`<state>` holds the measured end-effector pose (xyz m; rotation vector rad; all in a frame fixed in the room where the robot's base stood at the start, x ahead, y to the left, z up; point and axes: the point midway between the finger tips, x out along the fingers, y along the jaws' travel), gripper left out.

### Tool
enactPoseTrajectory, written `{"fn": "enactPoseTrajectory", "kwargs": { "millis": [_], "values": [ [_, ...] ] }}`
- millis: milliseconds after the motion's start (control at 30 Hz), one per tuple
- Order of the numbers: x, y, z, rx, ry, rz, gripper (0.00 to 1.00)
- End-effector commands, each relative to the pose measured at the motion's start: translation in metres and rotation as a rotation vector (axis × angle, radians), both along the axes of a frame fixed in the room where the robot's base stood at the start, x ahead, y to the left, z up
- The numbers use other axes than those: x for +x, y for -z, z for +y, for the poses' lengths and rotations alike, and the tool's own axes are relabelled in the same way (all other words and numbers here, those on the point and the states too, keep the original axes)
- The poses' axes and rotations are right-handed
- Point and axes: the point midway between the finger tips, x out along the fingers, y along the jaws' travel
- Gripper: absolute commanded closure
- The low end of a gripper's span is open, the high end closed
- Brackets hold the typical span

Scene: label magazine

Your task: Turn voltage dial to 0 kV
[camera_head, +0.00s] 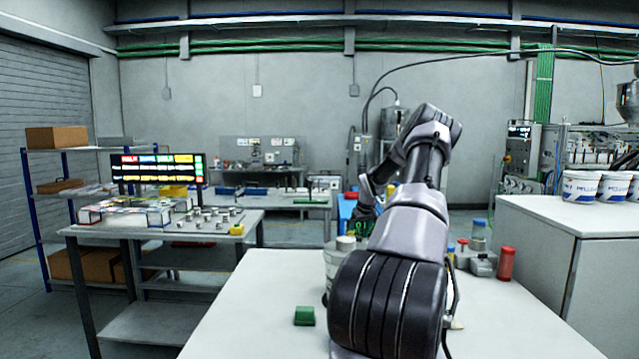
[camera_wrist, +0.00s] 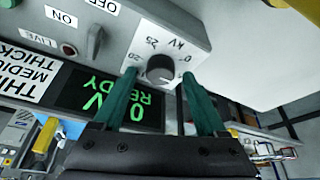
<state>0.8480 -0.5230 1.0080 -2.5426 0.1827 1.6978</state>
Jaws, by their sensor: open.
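The voltage dial (camera_wrist: 161,69) is a round dark knob on a white scale plate marked kV, with 0, 20 and 25 legible in the wrist view. My gripper (camera_wrist: 160,76) is open, its two green fingers on either side of the knob, with a gap beside the knob at least on the left; contact is unclear. The knob's pointer is too small to read. A black display (camera_wrist: 110,100) below it shows green "0 V READY", upside down. In the head view, my arm hides the dial; part of the green-lit display (camera_head: 364,228) shows beside it.
A grey lever switch (camera_wrist: 96,42) with ON and OFF labels and a LIVE lamp (camera_wrist: 68,49) sit left of the dial. In the head view, a green block (camera_head: 304,316), a red-capped container (camera_head: 506,263) and a white bucket stand on the table. The table's front right is clear.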

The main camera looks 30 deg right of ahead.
Motion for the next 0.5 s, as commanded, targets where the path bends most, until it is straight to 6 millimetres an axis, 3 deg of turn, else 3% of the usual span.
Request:
{"fn": "enactPoseTrajectory", "kwargs": {
  "millis": [333, 500],
  "values": [
    [0.001, 0.000, 0.001, -0.002, 0.285, 0.000, 0.26],
    [-0.012, -0.034, 0.005, -0.003, 0.291, -0.002, 0.26]
  ]
}}
